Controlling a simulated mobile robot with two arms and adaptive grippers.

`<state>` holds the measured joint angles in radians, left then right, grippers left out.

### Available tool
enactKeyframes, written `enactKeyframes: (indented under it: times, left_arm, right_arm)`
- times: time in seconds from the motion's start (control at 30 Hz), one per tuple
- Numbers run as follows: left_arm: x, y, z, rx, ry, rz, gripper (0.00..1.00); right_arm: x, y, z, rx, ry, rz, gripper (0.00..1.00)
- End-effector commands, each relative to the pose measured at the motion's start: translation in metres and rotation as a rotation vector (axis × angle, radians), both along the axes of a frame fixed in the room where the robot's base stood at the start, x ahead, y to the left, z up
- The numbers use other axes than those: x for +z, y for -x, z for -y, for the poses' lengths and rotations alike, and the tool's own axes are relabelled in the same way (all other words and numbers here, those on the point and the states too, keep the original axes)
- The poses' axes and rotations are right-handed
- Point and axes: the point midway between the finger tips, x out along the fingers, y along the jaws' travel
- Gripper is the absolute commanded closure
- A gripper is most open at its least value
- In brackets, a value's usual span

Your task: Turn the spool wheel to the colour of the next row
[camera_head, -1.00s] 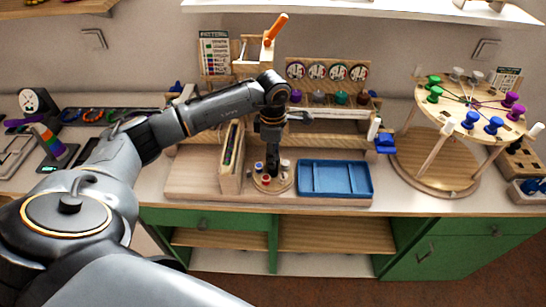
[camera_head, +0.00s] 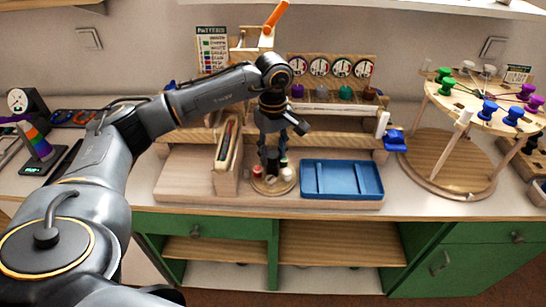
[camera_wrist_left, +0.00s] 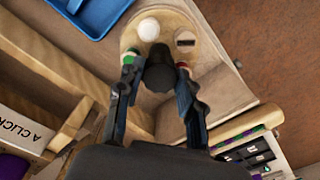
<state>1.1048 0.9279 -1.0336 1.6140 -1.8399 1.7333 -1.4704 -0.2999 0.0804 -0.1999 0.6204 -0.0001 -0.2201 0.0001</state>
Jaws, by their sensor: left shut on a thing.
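The spool wheel is a small round wooden disc (camera_head: 268,192) on the wooden base, left of the blue tray. A red spool (camera_head: 257,171) sits at its left, a white spool (camera_head: 287,174) at its right and a green one (camera_head: 284,162) behind. My left gripper (camera_head: 272,166) points down at its middle, shut on a dark central knob. The left wrist view shows the knob (camera_wrist_left: 160,73) between the fingers, with the white spool (camera_wrist_left: 148,29) and a pale piece with a dark slot (camera_wrist_left: 186,39) beyond. The fingers partly cover the red and green spools. A pattern card (camera_head: 212,50) stands behind.
The empty blue tray (camera_head: 342,193) is close on the right. An upright wooden holder (camera_head: 229,158) stands close on the left. A round stand with coloured pegs (camera_head: 485,108) is farther right. The counter's front edge (camera_head: 330,209) is near.

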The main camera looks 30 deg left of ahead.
Motion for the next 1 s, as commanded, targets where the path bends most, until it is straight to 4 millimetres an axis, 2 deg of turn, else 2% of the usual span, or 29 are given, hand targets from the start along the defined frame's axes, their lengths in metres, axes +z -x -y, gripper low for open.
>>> enactKeyframes:
  times: [0.1, 0.4, 0.97, 1.0]
  left_arm:
    - [-0.001, -0.001, 0.0, -0.076, 0.0, 0.004, 0.94]
    - [0.0, -0.001, 0.0, -0.203, 0.0, 0.003, 0.94]
    - [0.001, -0.001, 0.0, -0.239, 0.0, 0.003, 0.94]
    - [0.001, -0.001, 0.0, -0.239, 0.0, 0.003, 0.61]
  right_arm:
    - [-0.009, 0.0, 0.0, 0.0, 0.0, 0.0, 1.0]
    - [-0.016, 0.0, 0.0, 0.0, 0.0, 0.0, 1.0]
    - [-0.018, 0.0, 0.0, 0.0, 0.0, 0.0, 1.0]
    - [-0.018, 0.0, 0.0, 0.0, 0.0, 0.0, 1.0]
